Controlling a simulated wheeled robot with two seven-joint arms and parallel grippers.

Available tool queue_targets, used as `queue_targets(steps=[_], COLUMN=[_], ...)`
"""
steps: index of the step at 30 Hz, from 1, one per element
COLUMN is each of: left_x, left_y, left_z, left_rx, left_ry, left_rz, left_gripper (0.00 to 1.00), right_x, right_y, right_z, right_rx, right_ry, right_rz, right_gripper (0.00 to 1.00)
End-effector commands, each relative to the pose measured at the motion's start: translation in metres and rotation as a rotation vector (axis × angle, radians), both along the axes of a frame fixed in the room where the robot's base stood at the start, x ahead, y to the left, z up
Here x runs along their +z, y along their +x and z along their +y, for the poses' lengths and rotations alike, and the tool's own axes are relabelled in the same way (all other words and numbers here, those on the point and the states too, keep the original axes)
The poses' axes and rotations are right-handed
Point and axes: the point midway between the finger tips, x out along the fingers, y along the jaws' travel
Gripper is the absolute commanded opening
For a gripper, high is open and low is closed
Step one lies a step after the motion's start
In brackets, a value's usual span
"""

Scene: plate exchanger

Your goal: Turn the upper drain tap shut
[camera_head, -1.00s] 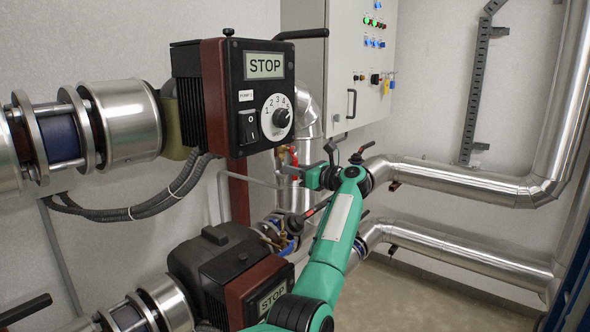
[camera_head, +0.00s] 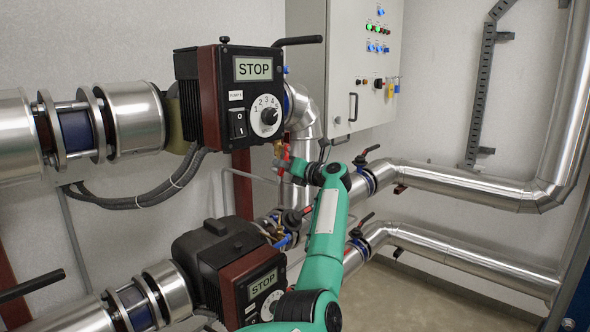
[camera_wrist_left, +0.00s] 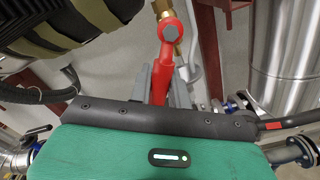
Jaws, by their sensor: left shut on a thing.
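The upper drain tap (camera_wrist_left: 169,32) has a brass body and a red lever handle. In the left wrist view the lever runs from the tap's pivot down between my fingers. In the head view the red handle (camera_head: 286,153) shows just below the upper pump, partly hidden by my gripper. My left gripper (camera_head: 284,163) is shut on the red lever; its grey fingers (camera_wrist_left: 163,88) stand on both sides of it in the wrist view. The tap's far side is hidden. My right gripper is not in view.
The upper pump (camera_head: 222,97) reads STOP and hangs close above the gripper. A lower pump (camera_head: 245,275), also reading STOP, sits below left of my arm. Silver pipes (camera_head: 450,185) run to the right. A control cabinet (camera_head: 340,75) stands behind. Floor at lower right is clear.

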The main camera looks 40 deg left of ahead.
Motion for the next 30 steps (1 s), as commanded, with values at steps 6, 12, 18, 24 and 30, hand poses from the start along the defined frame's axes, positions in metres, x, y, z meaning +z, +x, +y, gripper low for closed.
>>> queue_targets(steps=[6, 12, 18, 24, 30], left_x=[0.010, 0.019, 0.028, 0.037, 0.044], left_y=[-0.007, -0.013, -0.017, -0.017, -0.017], left_z=[0.005, 0.005, 0.006, 0.006, 0.006], left_rx=[-0.002, -0.003, -0.002, -0.003, -0.002], left_ry=[0.017, 0.031, 0.048, 0.061, 0.073], left_rz=[0.202, 0.393, 0.582, 0.757, 0.895], left_gripper=[0.00, 0.00, 0.00, 0.00, 0.00], right_x=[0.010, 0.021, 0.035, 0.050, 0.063], right_y=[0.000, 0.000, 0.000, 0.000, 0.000], right_z=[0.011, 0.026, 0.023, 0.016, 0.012], right_rx=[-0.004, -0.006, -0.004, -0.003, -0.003], right_ry=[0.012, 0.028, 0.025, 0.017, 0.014], right_rz=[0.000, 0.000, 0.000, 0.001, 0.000], right_gripper=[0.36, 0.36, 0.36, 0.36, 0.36])
